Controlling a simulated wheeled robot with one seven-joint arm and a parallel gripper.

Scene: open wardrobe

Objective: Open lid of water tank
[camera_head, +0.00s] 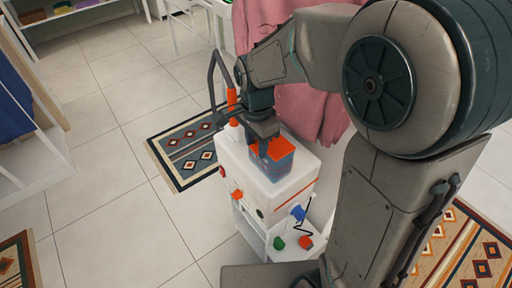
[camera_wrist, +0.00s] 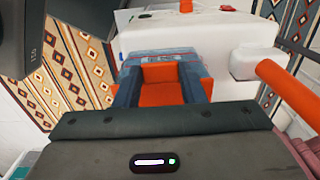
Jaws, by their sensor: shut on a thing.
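The water tank (camera_head: 272,170) is a translucent blue box set in the top of a white machine (camera_head: 246,178). Its orange lid (camera_head: 281,148) lies at the top of the tank; I cannot tell whether it is raised. My gripper (camera_head: 263,147) comes down onto the lid from behind, and its fingers hide part of it. In the wrist view the two dark fingers of my gripper (camera_wrist: 160,72) stand on either side of an orange part of the lid (camera_wrist: 160,93), shut on it. The blue tank rim (camera_wrist: 158,53) shows just past the fingertips.
The machine stands on a white stand with an orange-handled bent tube (camera_head: 231,100) beside the gripper. Blue (camera_head: 298,212), green (camera_head: 279,243) and red (camera_head: 306,242) pieces are at its lower front. Pink cloth (camera_head: 305,105) hangs close behind.

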